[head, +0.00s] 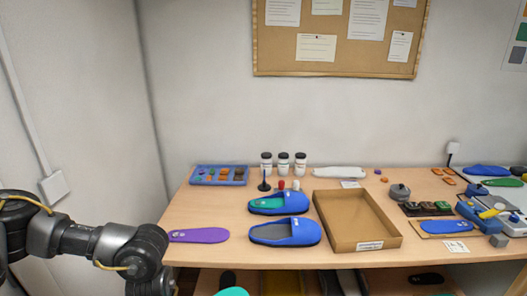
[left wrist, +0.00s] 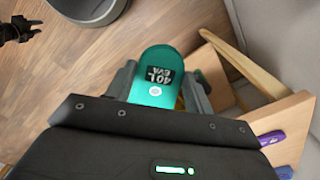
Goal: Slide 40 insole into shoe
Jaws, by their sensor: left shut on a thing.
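My left gripper (left wrist: 160,88) is shut on a green insole (left wrist: 158,70) in the left wrist view. The insole's label reads "40 L EVA". Its rounded tip also shows at the bottom edge of the head view (head: 232,291), in front of the table. Two blue shoes lie on the table: the rear shoe (head: 295,207) has a green inside, and the front shoe (head: 305,232) has a grey inside. The insole is apart from both. A dark claw-like shape, seemingly my right gripper (left wrist: 20,30), is at the upper left of the left wrist view; its jaws are unclear.
A purple insole (head: 198,235) lies at the table's left front edge. An open cardboard box (head: 391,242) stands right of the shoes. A blue tray (head: 218,182) and several jars are behind. A lower shelf holds more items. Tools crowd the right side.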

